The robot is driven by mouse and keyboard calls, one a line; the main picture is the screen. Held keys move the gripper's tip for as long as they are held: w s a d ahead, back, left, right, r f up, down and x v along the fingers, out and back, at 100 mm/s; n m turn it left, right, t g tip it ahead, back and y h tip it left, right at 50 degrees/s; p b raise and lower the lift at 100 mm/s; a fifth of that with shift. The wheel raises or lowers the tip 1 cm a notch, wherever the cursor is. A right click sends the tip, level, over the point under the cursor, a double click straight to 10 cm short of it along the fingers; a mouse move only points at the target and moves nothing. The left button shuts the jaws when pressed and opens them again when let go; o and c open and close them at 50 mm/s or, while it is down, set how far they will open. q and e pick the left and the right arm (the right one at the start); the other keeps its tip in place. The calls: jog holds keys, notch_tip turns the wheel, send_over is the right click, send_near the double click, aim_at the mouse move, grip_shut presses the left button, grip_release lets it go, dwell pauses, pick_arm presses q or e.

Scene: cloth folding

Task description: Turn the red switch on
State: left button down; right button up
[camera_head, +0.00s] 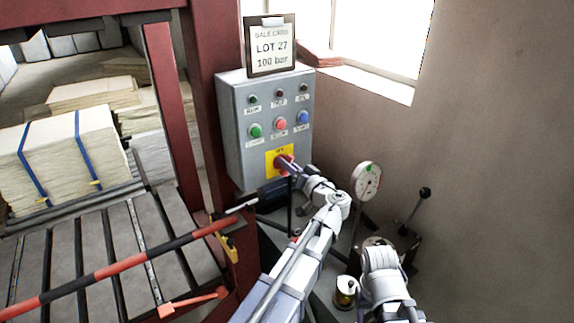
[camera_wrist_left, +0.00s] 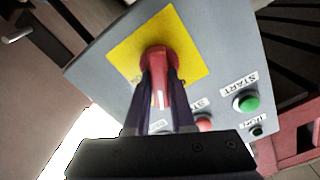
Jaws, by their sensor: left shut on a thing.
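The red switch (camera_head: 281,158) sits on a yellow plate (camera_head: 271,163) low on the front of a grey control box (camera_head: 236,128). It also shows in the left wrist view as a red handle (camera_wrist_left: 157,62) on the yellow plate (camera_wrist_left: 186,42). My left gripper (camera_head: 288,166) is at the switch, its dark fingers (camera_wrist_left: 159,85) on either side of the red handle and shut on it. The fingers hide part of the handle, and I cannot tell its exact setting. My right gripper does not show clearly; only part of that arm is visible at the lower right.
Above the switch are green (camera_head: 255,131), red (camera_head: 280,124) and blue (camera_head: 303,117) buttons and small lamps. A sign (camera_head: 270,47) stands on top of the box. A round gauge (camera_head: 366,180) and a black-knobbed lever (camera_head: 424,193) stand to the right. A red-and-black bar (camera_head: 120,264) crosses the lower left.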

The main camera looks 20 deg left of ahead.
pick_arm(q)
jog(key=m, duration=0.6)
jog(key=shift+w+d+f+m, duration=0.15)
jog(key=shift+f+m, duration=0.1)
jog(key=shift+m, duration=0.05)
jog(key=m, duration=0.5)
jog(key=shift+f+b, duration=0.25)
jog(key=shift+b, duration=0.15)
jog(key=shift+m, duration=0.3)
jog(key=c, duration=0.8)
grip_release()
jog(key=shift+o, duration=0.2)
jog(key=v, duration=0.8)
